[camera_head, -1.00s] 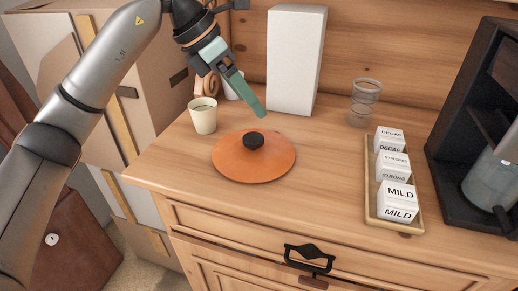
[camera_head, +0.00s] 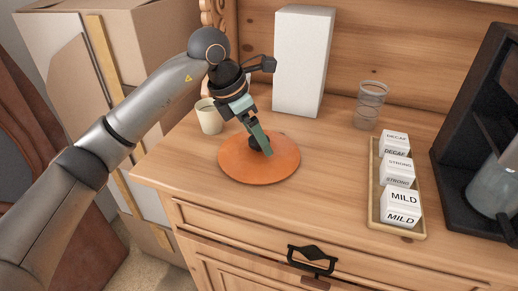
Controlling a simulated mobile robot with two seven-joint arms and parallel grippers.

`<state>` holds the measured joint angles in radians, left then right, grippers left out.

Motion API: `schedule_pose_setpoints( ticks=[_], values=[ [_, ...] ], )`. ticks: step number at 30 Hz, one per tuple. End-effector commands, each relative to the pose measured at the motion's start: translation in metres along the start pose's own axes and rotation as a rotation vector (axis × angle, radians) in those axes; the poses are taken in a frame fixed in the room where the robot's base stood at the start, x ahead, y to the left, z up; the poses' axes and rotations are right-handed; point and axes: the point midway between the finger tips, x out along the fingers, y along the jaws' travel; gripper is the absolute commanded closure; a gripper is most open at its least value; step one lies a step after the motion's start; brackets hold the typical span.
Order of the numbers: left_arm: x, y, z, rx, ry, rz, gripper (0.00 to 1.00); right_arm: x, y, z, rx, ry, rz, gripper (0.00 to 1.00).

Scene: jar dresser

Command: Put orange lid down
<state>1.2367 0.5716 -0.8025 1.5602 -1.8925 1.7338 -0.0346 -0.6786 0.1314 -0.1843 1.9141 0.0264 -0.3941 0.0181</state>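The orange lid (camera_head: 259,168) is a flat disc with a dark knob (camera_head: 254,142) at its middle. It lies on the wooden dresser top, left of centre in the head view. My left gripper (camera_head: 262,146) comes down from the upper left, and its green fingers are at the knob, partly covering it. The fingers overlap in this view, so whether they are open or closed on the knob cannot be seen. My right gripper is not in view.
A cream cup (camera_head: 209,117) stands just behind and left of the lid. A tall white box (camera_head: 301,62), clear glasses (camera_head: 369,106) and a tray (camera_head: 374,214) of labelled boxes stand to the right. A black machine (camera_head: 466,130) is at the right edge.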

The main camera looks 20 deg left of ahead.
Motion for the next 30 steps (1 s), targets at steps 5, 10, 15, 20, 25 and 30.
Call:
schedule_pose_setpoints(
  ticks=[5,10,15,20,25,30],
  values=[
    [0.017,0.0,0.001,-0.001,-0.001,-0.001,0.07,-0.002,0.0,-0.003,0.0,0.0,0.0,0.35],
    [0.019,0.001,0.0,-0.001,-0.002,0.0,0.07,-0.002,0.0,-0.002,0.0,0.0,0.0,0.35],
    [0.019,0.001,0.0,-0.001,-0.002,0.0,0.18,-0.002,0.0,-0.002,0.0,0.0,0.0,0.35],
    [0.019,0.001,0.0,-0.001,-0.002,0.0,0.36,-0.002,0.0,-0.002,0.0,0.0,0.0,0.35],
    [0.019,0.001,0.0,-0.001,-0.002,0.0,0.55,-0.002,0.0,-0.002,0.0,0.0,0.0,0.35],
    [0.019,0.001,0.0,-0.001,-0.002,0.0,0.74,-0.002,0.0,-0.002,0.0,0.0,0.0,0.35]
  ],
)
